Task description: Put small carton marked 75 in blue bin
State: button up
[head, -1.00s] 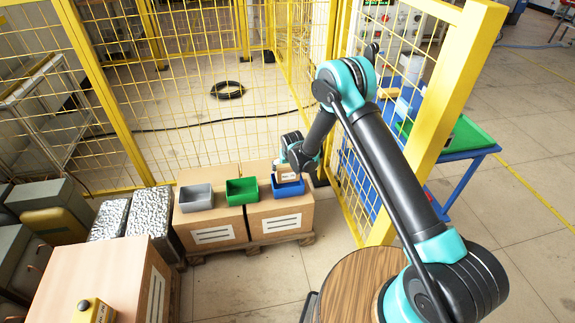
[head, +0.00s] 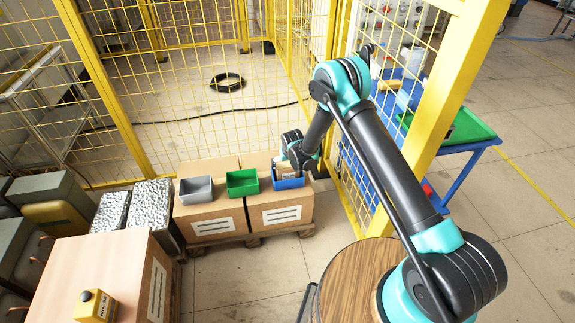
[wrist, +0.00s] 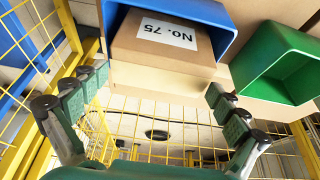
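The small carton (wrist: 160,45), brown with a white "No. 75" label, sits within the walls of the blue bin (wrist: 222,14) in the wrist view. In the head view the carton (head: 285,171) shows just above the rim of the blue bin (head: 290,184). My gripper (wrist: 157,84) is open, with its two fingers spread apart at either side of the carton's near end and no clear contact. In the head view my gripper (head: 291,163) is at the blue bin, and its fingers are mostly hidden.
A green bin (head: 242,183) and a grey bin (head: 196,190) stand left of the blue bin on large cardboard boxes (head: 215,222). Yellow mesh fencing (head: 200,120) stands behind and to the right. A yellow button box (head: 95,306) sits on the near-left box.

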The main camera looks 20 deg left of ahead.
dwell(0.3)
jog(key=v, duration=1.2)
dwell(0.3)
